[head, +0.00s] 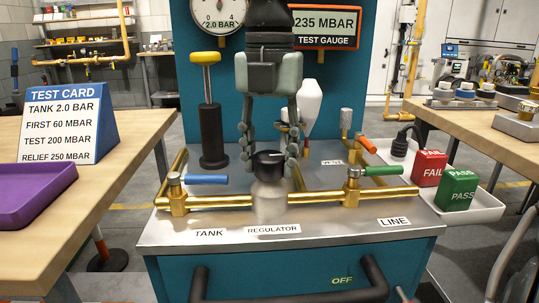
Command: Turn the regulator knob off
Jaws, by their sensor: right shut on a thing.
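The regulator knob (268,158) is a dark cap with a light mark on top of the pale regulator body (269,198), behind the REGULATOR label on the teal bench. My right gripper (270,152) comes down from above, its two grey fingers on either side of the knob, shut on it. The test gauge (323,27) reads 235 MBAR. The round tank gauge (219,14) is marked 2.0 BAR. My left gripper is not in view.
A blue-handled valve (205,179) stands left of the regulator and a green-handled valve (385,171) right. A black hand pump (211,130) with a yellow handle stands behind. FAIL (429,167) and PASS (458,190) blocks sit in a white tray (484,208). A test card (70,122) stands left.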

